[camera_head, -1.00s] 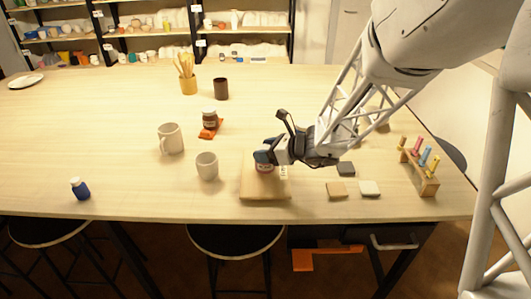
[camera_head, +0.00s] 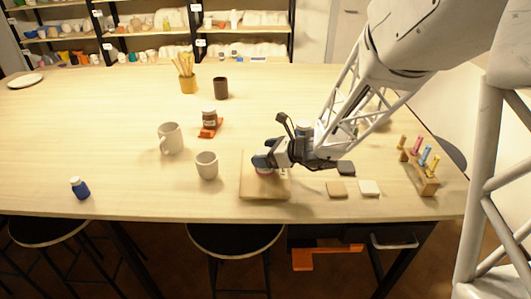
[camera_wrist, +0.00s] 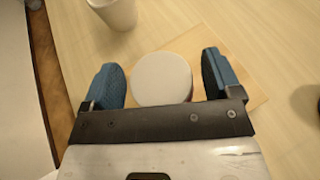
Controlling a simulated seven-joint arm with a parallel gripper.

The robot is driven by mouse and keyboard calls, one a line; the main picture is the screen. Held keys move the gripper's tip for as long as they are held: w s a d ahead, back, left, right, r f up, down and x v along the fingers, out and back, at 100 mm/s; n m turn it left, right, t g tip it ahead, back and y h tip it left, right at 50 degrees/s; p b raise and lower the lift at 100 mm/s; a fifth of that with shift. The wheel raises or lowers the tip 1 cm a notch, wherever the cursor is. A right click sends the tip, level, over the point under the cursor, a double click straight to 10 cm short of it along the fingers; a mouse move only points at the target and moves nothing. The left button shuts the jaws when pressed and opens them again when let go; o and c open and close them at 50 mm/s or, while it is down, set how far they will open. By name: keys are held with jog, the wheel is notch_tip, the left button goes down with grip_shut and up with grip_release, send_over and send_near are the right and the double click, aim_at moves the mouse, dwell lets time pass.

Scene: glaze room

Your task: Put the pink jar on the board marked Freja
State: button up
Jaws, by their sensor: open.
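The pink jar (camera_head: 264,171) stands on the wooden board (camera_head: 262,191) near the table's front edge; it is mostly hidden by my gripper. In the wrist view, its pale round lid (camera_wrist: 162,79) shows between my fingers, with the board (camera_wrist: 238,72) under it. My gripper (camera_head: 263,163) is open around the jar, one blue finger on each side. The name on the board cannot be read here.
A grey cup (camera_head: 207,166) stands just left of the board, and a larger mug (camera_head: 170,138) behind it. Several small tiles (camera_head: 369,187) and a peg rack (camera_head: 420,172) are to the right. A brown jar (camera_head: 209,118) is farther back. A blue bottle (camera_head: 80,188) stands at the left.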

jog(key=shift+r, duration=0.15)
jog(key=shift+s+d+r, duration=0.3)
jog(key=shift+d, duration=0.3)
jog(key=v, duration=1)
jog(key=shift+d+r, duration=0.15)
jog(key=shift+d, duration=0.1)
jog(key=shift+s, duration=0.1)
jog(key=s+r+n+g+h, duration=0.4)
jog(key=s+n, duration=0.7)
jog(key=s, duration=0.3)
jog(key=s+d+r+n+h, duration=0.1)
jog(key=s+d+n+h, duration=0.3)
jog(key=s+n, duration=0.2)
jog(key=s+d+r+n+h, duration=0.2)
jog(key=s+d+n+h, duration=0.2)
jog(key=s, duration=0.3)
jog(key=shift+s+d+r+n+t+h, duration=0.3)
jog(key=shift+s+d+n+t, duration=0.1)
jog(key=shift+n, duration=0.5)
